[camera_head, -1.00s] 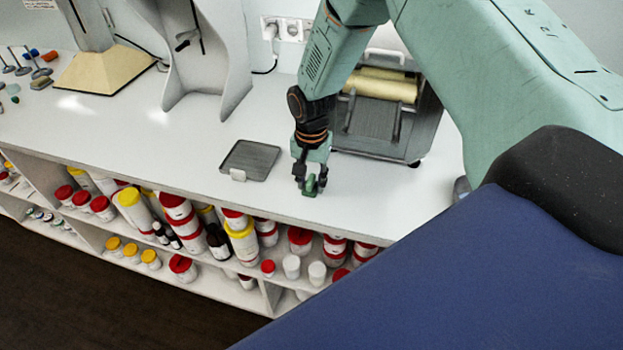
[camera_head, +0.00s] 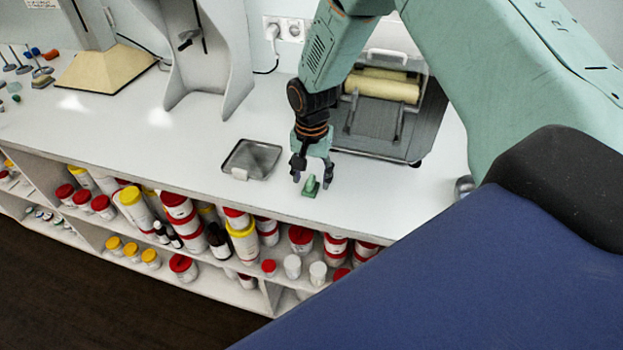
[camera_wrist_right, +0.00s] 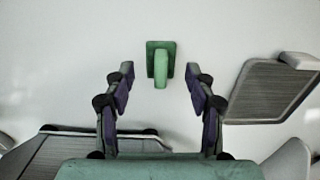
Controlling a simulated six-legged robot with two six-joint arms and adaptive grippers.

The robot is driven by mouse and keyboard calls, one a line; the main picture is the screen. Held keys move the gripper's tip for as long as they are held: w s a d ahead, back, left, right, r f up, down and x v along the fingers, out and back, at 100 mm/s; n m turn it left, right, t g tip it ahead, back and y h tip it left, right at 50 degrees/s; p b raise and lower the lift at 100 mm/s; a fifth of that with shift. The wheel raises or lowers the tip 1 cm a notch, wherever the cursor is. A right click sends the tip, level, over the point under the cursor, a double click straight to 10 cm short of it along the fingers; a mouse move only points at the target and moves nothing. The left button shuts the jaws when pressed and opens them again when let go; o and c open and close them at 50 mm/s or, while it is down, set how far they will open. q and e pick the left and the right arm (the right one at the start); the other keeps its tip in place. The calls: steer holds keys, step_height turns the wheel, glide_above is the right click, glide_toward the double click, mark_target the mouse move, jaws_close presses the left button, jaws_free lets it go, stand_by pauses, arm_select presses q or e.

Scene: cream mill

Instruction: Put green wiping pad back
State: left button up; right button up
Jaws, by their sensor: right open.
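The green wiping pad (camera_head: 310,187), a small block with a raised grip, rests on the white counter near its front edge. My right gripper (camera_head: 313,176) is open just above it, with the pad between its fingers in the head view. In the right wrist view the pad (camera_wrist_right: 160,62) lies ahead of and between the spread fingertips (camera_wrist_right: 160,88), touching neither. My left gripper does not show.
A grey tray (camera_head: 238,172) with a light tab lies left of the gripper. A three-roll mill (camera_head: 368,143) stands behind it. Shelves of jars (camera_head: 178,222) lie below the counter's front edge.

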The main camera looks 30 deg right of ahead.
mark_target(313, 178)
step_height(313, 178, up, 10)
steer(key=shift+d+r, duration=0.15)
steer(key=shift+r, duration=0.1)
